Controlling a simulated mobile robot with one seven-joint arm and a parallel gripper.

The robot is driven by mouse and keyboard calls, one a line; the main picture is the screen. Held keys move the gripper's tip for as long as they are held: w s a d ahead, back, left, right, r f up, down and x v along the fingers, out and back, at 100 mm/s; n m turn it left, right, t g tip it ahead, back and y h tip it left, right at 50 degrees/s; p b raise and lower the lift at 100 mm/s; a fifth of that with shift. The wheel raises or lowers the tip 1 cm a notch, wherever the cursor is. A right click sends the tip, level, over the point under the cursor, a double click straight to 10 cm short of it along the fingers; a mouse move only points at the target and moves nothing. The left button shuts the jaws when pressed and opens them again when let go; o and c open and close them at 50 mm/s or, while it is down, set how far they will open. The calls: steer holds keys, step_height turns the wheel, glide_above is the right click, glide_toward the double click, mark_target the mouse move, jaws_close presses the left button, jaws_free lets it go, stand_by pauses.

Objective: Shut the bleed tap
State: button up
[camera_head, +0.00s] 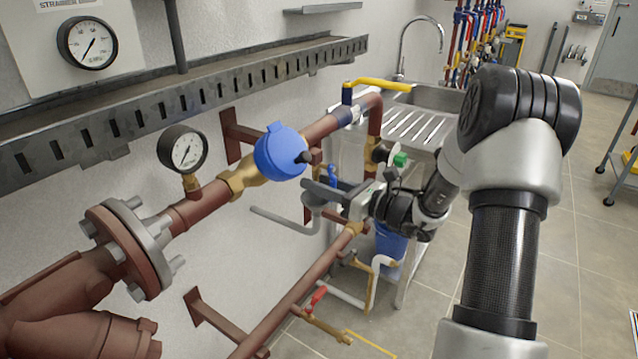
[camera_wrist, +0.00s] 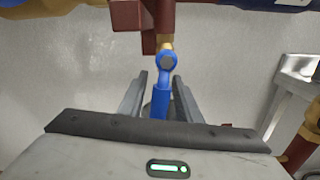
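A small tap with a blue lever, which looks like the bleed tap, hangs under the brown pipe; its lever (camera_head: 332,175) shows just behind my fingers in the head view. In the wrist view the blue lever (camera_wrist: 161,100) points down from a round boss, with brass above it. My gripper (camera_head: 318,190) reaches in from the right at the lever. In the wrist view my gripper (camera_wrist: 160,78) is open, with one finger on each side of the lever and a gap on both sides. The lever's lower end is partly hidden behind my gripper's body.
A blue-capped brass valve (camera_head: 278,152) and a yellow lever (camera_head: 380,85) sit on the upper pipe. A pressure gauge (camera_head: 184,150) stands to the left. A red-handled tap (camera_head: 318,297) is on the lower pipework. A sink (camera_head: 425,98) and blue bucket (camera_head: 390,243) lie behind my arm.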

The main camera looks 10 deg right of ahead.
jaws_close()
steer(key=shift+s+r+p, duration=0.1)
steer(key=shift+p, duration=0.3)
steer(key=m+p, duration=0.1)
steer(key=p, duration=0.1)
steer(key=m+p, duration=0.1)
steer(key=p, duration=0.1)
steer(key=shift+s+a+r+m, duration=0.3)
steer(key=shift+r, duration=0.1)
steer(key=m+p, duration=0.1)
steer(key=p, duration=0.1)
steer(key=m+p, duration=0.2)
steer(key=p, duration=0.1)
steer(key=s+a+r+m+p, duration=0.1)
steer(key=m+p, duration=0.1)
steer(key=p, duration=0.1)
steer(key=shift+s+a+r, duration=0.1)
steer(key=m+p, duration=0.2)
steer(key=r+m+p, duration=0.1)
steer(key=m+p, duration=0.1)
steer(key=p, duration=0.1)
steer(key=m+p, duration=0.2)
steer(key=m, duration=0.1)
steer(key=shift+s+a+r+p, duration=0.35)
steer(key=shift+a+p, duration=0.05)
